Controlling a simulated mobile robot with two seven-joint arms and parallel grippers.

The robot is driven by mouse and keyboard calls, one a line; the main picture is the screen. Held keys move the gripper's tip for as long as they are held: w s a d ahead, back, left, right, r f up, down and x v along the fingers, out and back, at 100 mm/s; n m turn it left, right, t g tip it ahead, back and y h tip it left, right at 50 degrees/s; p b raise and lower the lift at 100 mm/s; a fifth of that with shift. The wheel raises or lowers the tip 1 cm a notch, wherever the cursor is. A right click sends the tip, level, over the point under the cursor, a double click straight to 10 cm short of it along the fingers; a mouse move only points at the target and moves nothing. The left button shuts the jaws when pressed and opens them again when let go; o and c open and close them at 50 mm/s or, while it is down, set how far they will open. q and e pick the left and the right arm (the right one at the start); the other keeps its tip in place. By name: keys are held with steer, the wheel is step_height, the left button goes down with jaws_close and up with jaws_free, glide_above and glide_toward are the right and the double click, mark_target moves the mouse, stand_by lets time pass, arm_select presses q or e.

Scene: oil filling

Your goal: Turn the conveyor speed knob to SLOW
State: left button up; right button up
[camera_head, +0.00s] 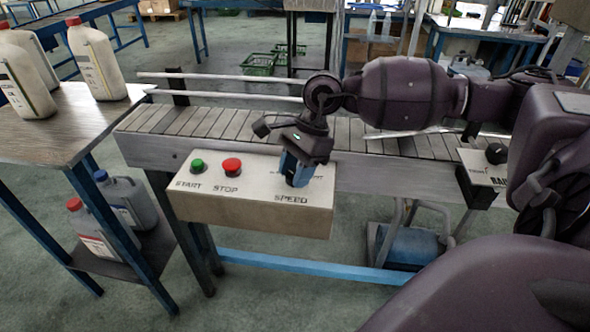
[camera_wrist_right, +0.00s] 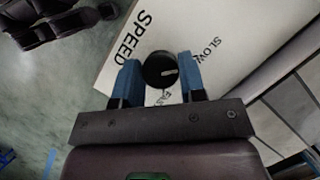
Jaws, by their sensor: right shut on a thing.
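The control panel (camera_head: 255,208) is a pale box on the front of the conveyor (camera_head: 230,124), with START, STOP and SPEED labels. My right gripper (camera_head: 292,170) reaches down onto its right part, above the SPEED label. In the right wrist view, the round black speed knob (camera_wrist_right: 158,70) sits between the blue fingers, and the gripper is shut on it. The knob's white mark points right in that view, between the SLOW label (camera_wrist_right: 208,49) and the partly hidden FAST label (camera_wrist_right: 166,101). My left gripper is not in view.
A green START button (camera_head: 197,166) and a red STOP button (camera_head: 231,165) are left of my right gripper. A table (camera_head: 75,135) with white bottles stands at the left. Another panel with a dark knob (camera_head: 496,153) is at the right, near my arm.

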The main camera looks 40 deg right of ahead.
steer(key=o, duration=0.9)
steer(key=shift+r, duration=0.15)
steer(key=p+v, duration=0.1)
steer(key=v, duration=0.9)
steer(key=shift+r+p, duration=0.25)
steer(key=shift+p, duration=0.15)
steer(key=shift+d, duration=0.1)
